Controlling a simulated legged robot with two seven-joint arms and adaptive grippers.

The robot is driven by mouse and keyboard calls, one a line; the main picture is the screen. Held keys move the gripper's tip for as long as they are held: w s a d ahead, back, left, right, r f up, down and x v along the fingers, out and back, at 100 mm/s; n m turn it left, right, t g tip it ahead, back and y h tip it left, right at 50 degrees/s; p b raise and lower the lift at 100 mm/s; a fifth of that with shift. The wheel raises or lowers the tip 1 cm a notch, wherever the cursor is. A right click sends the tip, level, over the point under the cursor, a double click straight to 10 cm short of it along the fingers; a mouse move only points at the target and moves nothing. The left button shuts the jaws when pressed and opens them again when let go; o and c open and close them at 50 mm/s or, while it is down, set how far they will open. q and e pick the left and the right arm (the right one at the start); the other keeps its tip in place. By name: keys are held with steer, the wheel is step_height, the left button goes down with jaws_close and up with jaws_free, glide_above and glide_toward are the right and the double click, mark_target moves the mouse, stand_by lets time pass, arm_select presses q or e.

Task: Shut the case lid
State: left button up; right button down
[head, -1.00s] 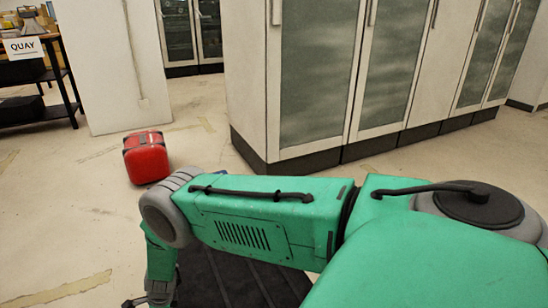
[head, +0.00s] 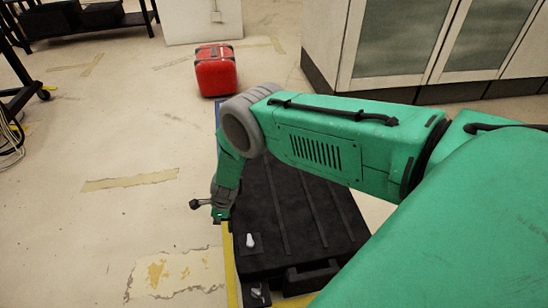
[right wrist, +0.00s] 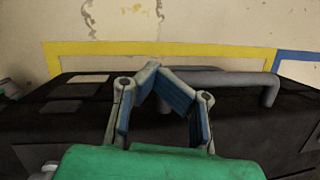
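The black case (head: 300,205) lies on the floor in the head view, with its ribbed top partly behind my right arm. A dark handle (head: 312,276) and a pale latch (head: 250,240) show on it. I cannot tell whether the lid is fully down. My right gripper (head: 203,204) is low at the case's left edge. In the right wrist view its fingertips (right wrist: 157,70) meet, overlapping one end of a grey bar handle (right wrist: 225,78) on the case's dark body (right wrist: 70,125); contact is unclear. My left gripper is out of view.
Yellow tape (head: 231,265) marks the floor along the case's left side. A red box (head: 216,71) stands beyond the case. Cabinets (head: 395,45) stand at the upper right, and a dark shelf (head: 85,20) at the upper left. The floor at left is mostly clear.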

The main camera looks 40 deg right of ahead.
steer(key=w+a+r+p, duration=0.2)
steer(key=a+r+p, duration=0.1)
steer(key=a+r, duration=0.55)
steer(key=s+d+n+h, duration=0.1)
steer(key=s+d+n, duration=0.2)
steer(key=s+d, duration=0.1)
steer(key=s+d+n+g+h, duration=0.1)
steer(key=s+d+n, duration=0.2)
steer(key=s+d, duration=0.1)
steer(key=s+d+n+h, duration=0.1)
steer(key=s+d+n, duration=0.2)
steer(key=s, duration=0.3)
steer(key=shift+s+d, duration=0.25)
steer(key=shift+d, duration=0.4)
steer(key=s+r+n+g+y, duration=0.1)
steer(key=s+r+n, duration=0.4)
steer(key=s+n, duration=0.5)
steer(key=s+r+n, duration=0.5)
steer(key=s+n, duration=0.2)
steer(key=s, duration=0.6)
arm_select(q)
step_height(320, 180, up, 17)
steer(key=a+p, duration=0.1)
steer(key=p, duration=1.2)
arm_select(e)
step_height(320, 180, up, 14)
steer(key=shift+s+r+n, duration=0.2)
steer(key=shift+s+n, duration=0.15)
steer(key=shift+n, duration=0.05)
